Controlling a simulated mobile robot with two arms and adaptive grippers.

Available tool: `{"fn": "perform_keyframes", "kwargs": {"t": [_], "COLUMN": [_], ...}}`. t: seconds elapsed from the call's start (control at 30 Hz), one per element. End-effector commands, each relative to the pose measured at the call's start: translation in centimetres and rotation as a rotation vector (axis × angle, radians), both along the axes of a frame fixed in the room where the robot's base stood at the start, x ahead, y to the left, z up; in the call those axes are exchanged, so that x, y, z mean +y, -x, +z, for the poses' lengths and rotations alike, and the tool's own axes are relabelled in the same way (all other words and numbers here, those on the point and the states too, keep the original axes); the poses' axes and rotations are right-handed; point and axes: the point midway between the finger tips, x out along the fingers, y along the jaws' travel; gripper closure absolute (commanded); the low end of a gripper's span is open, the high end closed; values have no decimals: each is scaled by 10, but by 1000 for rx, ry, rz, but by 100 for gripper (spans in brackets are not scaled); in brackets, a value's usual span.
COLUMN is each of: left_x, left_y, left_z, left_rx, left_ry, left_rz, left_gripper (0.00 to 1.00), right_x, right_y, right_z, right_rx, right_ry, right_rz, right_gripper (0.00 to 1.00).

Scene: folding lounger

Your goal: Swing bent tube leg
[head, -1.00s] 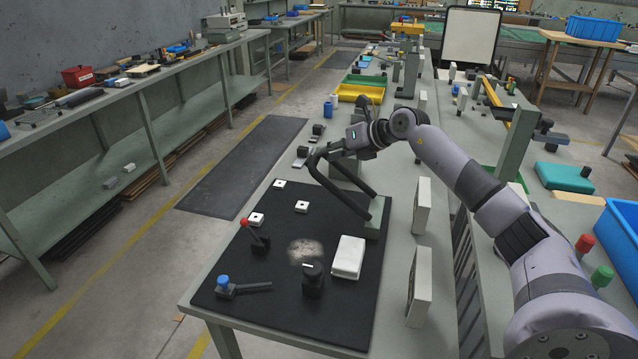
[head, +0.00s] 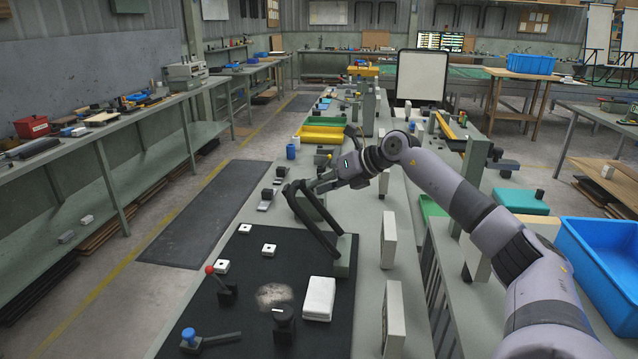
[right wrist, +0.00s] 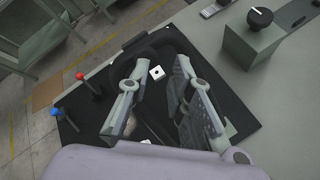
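The bent tube leg (head: 322,238) is a dark bent tube. It rises from a grey-green block (head: 346,258) at the right edge of the black mat and leans to the left. My right gripper (head: 312,186) is at the tube's upper bend in the head view. In the right wrist view, my right gripper (right wrist: 160,75) has its two fingers apart, with mat showing between them. The dark tube (right wrist: 150,48) curves just beyond the fingertips. I cannot tell whether they touch it. My left gripper is not in view.
The black mat (head: 240,290) holds white square pieces, a red-knobbed lever (head: 220,285), a blue-knobbed lever (head: 205,341), a black knob (head: 284,318) and a white block (head: 319,299). Upright pale plates (head: 393,320) stand right of the mat. A yellow tray (head: 322,133) is farther back.

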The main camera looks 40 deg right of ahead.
Motion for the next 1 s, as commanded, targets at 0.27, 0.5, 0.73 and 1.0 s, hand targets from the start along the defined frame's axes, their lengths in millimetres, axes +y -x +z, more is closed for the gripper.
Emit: {"fn": "perform_keyframes", "kwargs": {"t": [0.27,0.5,0.73,1.0], "left_x": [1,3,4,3], "left_y": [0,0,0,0], "left_z": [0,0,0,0], "left_rx": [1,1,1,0], "left_ry": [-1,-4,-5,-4], "left_rz": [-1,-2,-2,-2], "left_gripper": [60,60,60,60], "right_x": [1,1,-6,-24], "right_y": [-1,-1,13,55], "right_z": [2,2,10,36], "right_rx": [-4,-5,-4,4], "right_ry": [-1,-2,1,4], "right_rz": [1,2,-1,-3], "right_gripper": [59,59,59,59]}}
